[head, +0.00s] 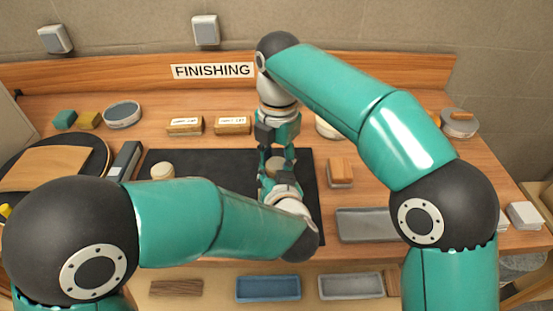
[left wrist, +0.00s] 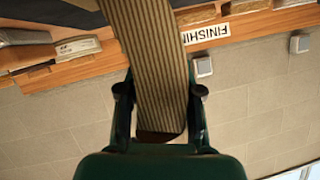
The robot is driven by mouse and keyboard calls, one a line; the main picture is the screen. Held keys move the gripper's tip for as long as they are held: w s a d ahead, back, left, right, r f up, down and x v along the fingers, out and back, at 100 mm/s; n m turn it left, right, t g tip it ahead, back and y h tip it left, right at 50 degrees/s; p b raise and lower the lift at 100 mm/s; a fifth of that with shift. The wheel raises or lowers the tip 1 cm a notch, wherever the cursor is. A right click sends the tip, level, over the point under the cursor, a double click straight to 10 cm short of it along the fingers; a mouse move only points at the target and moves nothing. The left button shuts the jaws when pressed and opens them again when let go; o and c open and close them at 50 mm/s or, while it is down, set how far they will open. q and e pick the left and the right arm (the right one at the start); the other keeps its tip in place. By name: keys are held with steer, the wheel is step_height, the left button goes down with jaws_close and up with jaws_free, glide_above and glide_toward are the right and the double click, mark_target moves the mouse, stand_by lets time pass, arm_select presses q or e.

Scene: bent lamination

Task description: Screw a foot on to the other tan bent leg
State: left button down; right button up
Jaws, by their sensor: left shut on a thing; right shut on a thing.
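My left gripper (left wrist: 160,92) is shut on a tan bent leg (left wrist: 155,50) with fine lengthwise stripes. In the left wrist view the leg lies between the two fingers and runs out of the top edge. Its end near the palm is dark. In the head view my left gripper (head: 280,188) is over the black mat, low in the middle. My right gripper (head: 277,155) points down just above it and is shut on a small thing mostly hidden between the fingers. I cannot make out a foot clearly, nor whether it touches the leg.
A cream round piece (head: 162,171) stands on the black mat (head: 215,167), left of my grippers. A wooden block (head: 341,170) and a grey tray (head: 367,224) lie to the right. Two labelled blocks (head: 233,125) are behind. The mat's left part is mostly free.

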steer(key=o, duration=1.3)
steer(key=shift+r, duration=2.25)
steer(key=shift+c, duration=0.5)
